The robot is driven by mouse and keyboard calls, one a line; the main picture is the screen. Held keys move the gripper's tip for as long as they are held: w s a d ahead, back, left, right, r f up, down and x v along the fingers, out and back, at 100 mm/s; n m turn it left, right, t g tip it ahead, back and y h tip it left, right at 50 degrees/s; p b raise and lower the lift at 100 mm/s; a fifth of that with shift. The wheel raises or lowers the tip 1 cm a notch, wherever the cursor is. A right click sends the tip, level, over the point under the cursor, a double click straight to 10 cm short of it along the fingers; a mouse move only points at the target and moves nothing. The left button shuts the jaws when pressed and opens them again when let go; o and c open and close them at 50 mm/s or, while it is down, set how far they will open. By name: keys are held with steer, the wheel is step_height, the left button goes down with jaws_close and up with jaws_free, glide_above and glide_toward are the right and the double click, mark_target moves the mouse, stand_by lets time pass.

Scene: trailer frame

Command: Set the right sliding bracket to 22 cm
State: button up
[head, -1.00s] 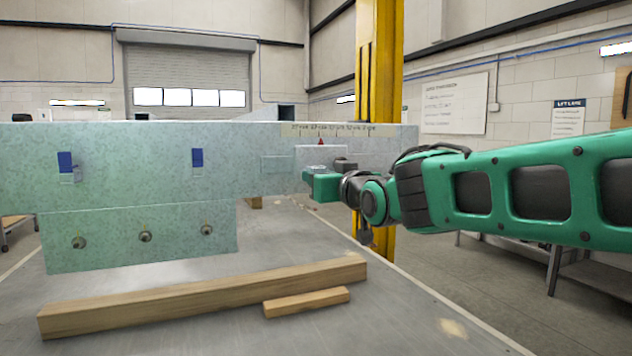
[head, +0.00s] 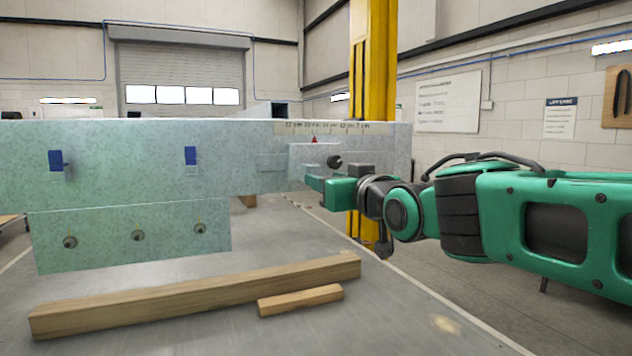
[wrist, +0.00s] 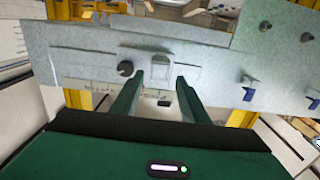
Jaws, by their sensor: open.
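The right sliding bracket (head: 304,155) is a pale metal plate on the right end of the galvanized trailer frame (head: 120,150). It carries a dark round knob (head: 334,161) and a red pointer (head: 314,139). The pointer sits under the scale strip (head: 350,128), right of the leftmost mark, which seems to read 22 cm; the print is small. My gripper (head: 312,184) is just below and in front of the bracket. In the wrist view my gripper (wrist: 157,85) is open, with a grey raised tab (wrist: 160,62) seen between its fingertips and the knob (wrist: 125,69) outside the left finger. Contact cannot be told.
A long timber (head: 200,295) and a short block (head: 300,299) lie on the grey table (head: 400,325). A yellow post (head: 372,70) stands behind.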

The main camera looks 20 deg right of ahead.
steer(key=shift+s, duration=1.65)
steer(key=shift+f, duration=0.1)
steer(key=s+d+f+m+g+h, duration=0.1)
steer(key=s+d+f+g, duration=0.15)
steer(key=f, duration=0.45)
steer(key=s+d+f+m+g, duration=0.1)
steer(key=s+d+f+g, duration=0.2)
steer(key=f, duration=0.4)
steer(key=s+d+f+m+g+h, duration=0.1)
steer(key=d+f+g, duration=0.25)
steer(key=f, duration=0.35)
steer(key=s+d+f+m+g+y, duration=0.1)
steer(key=s+f+g, duration=0.3)
steer(key=s, duration=0.5)
steer(key=s+d+f+m+g+y, duration=0.1)
steer(key=s+f+m+g, duration=0.1)
steer(key=s+f+g, duration=0.3)
steer(key=s+f, duration=0.3)
steer(key=s, duration=0.1)
steer(key=shift+s+f, duration=0.3)
steer(key=shift+s, duration=0.1)
